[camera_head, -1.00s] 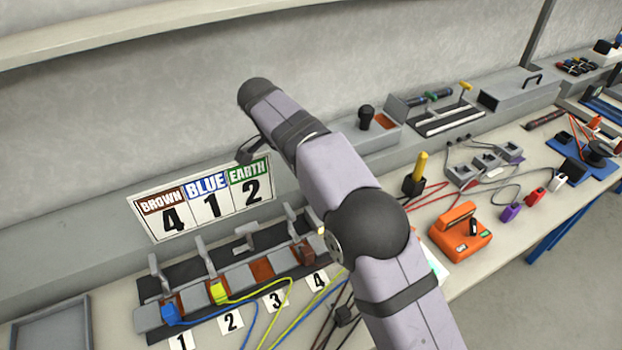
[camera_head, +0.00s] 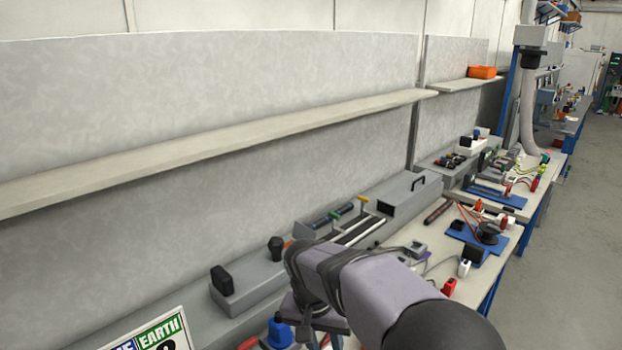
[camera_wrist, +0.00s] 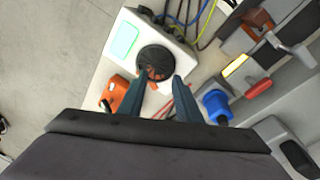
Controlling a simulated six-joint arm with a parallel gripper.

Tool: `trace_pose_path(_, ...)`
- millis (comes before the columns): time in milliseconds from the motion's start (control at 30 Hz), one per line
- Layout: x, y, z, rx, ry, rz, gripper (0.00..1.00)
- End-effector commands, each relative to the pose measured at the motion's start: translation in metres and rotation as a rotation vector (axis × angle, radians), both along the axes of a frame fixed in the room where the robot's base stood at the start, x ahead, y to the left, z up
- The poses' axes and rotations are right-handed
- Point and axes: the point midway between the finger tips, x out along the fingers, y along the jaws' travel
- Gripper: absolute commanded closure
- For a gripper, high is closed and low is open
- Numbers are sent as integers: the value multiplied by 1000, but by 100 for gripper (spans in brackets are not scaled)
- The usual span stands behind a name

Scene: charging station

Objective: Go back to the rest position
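My gripper (camera_wrist: 160,76) shows in the wrist view with its two dark fingers apart and nothing held between them. Beyond the fingertips lies a white device with a green screen (camera_wrist: 124,40) and a round black knob (camera_wrist: 155,62). The knob appears between the fingers in the picture, and I cannot tell the gap to it. In the head view my arm fills the lower middle, and the fingers cannot be made out there.
In the wrist view, a blue plug (camera_wrist: 217,103), a red handle (camera_wrist: 258,88) and an orange device (camera_wrist: 113,92) lie around the gripper. In the head view, grey boxes (camera_head: 250,290) line the wall beneath a long shelf (camera_head: 200,150). The floor (camera_head: 560,270) at right is clear.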

Motion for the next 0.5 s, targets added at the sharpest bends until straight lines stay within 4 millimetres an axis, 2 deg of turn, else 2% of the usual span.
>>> trace_pose_path(33,-14,-20,0,12,17,22,69)
trace_pose_path(200,-66,-67,-12,63,62,135,69)
trace_pose_path(333,-107,-93,-23,98,79,208,69)
trace_pose_path(500,-150,-111,-36,127,87,278,69)
